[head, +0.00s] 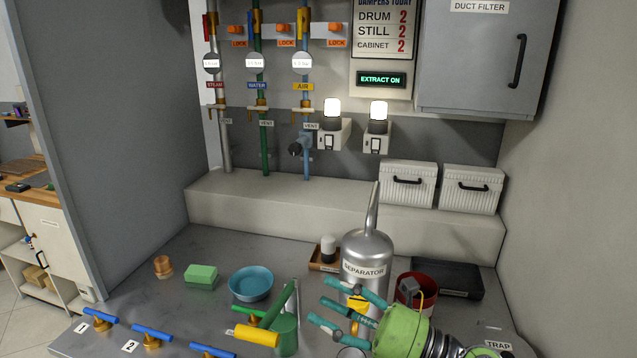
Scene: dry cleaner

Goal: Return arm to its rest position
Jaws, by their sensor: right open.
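My right gripper (324,302) reaches in from the lower right, with a bright green body and teal fingers. Its fingers are spread and nothing shows between them. They point left, in front of the lower part of the silver separator (368,250), a bottle-shaped vessel with a tall thin spout. I cannot tell whether the fingers touch it. My left gripper is not in view.
A blue bowl (251,284), green block (200,276) and copper fitting (162,266) stand on the bench at left. Blue-handled valves (152,332) line the front edge. A red container (418,286) and black tray (446,279) are at right. Pipes and white bins (408,186) are behind.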

